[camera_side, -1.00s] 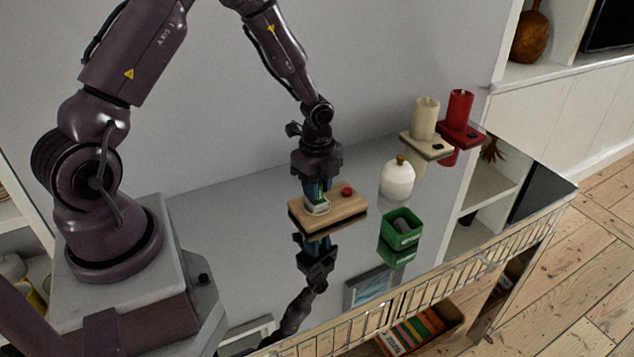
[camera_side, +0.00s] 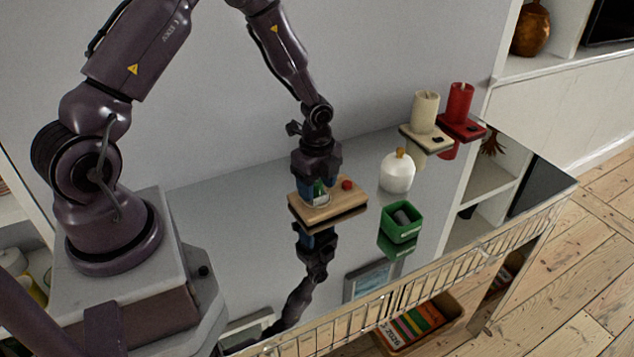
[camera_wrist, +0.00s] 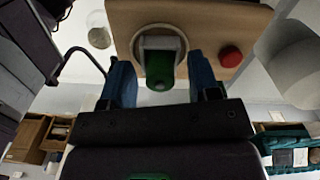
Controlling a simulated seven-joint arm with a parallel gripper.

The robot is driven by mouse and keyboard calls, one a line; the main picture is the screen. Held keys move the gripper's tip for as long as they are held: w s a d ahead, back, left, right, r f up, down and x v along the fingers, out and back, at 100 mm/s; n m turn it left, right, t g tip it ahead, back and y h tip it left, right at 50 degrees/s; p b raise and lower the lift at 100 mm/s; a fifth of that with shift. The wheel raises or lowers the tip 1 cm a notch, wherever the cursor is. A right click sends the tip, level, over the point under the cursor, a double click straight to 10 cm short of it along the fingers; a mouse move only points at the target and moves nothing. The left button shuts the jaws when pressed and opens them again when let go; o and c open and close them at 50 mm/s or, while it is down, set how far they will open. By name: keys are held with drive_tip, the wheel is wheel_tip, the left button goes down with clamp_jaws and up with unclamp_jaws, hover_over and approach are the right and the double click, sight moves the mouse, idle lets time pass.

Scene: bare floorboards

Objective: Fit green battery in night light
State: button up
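The night light is a wooden base (camera_side: 338,207) with a red button (camera_side: 347,184) and a pale round socket. The wooden base also shows in the wrist view (camera_wrist: 215,25), with the red button (camera_wrist: 230,56) on its right. The green battery (camera_wrist: 160,72) sits at the socket (camera_wrist: 180,45), its near end pointing to the wrist camera; how deep it sits I cannot tell. My gripper (camera_side: 319,192) is low over the base. Its blue fingers (camera_wrist: 161,82) stand apart on both sides of the battery, with gaps, so it is open.
A green box (camera_side: 401,232) with a grey object in it stands right of the base. A white bottle (camera_side: 397,173) is behind it. Cream (camera_side: 424,110) and red (camera_side: 459,103) candle-like lights stand at the back right. The glossy tabletop is clear left of the base.

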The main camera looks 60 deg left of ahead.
drive_tip(key=shift+r, duration=3.5)
drive_tip(key=shift+s+n, duration=0.1)
drive_tip(key=shift+n, duration=0.4)
drive_tip(key=s+d+r+n+t, duration=0.2)
drive_tip(key=s+d+r+n, duration=0.3)
drive_tip(key=r, duration=0.7)
drive_tip(key=s+d+r+n+t, duration=0.3)
drive_tip(key=s+r+n, duration=0.5)
drive_tip(key=s+r, duration=0.3)
drive_tip(key=shift+s+d+r+n+t, duration=0.35)
drive_tip(key=shift+d+r+n, duration=0.1)
drive_tip(key=shift+d, duration=0.45)
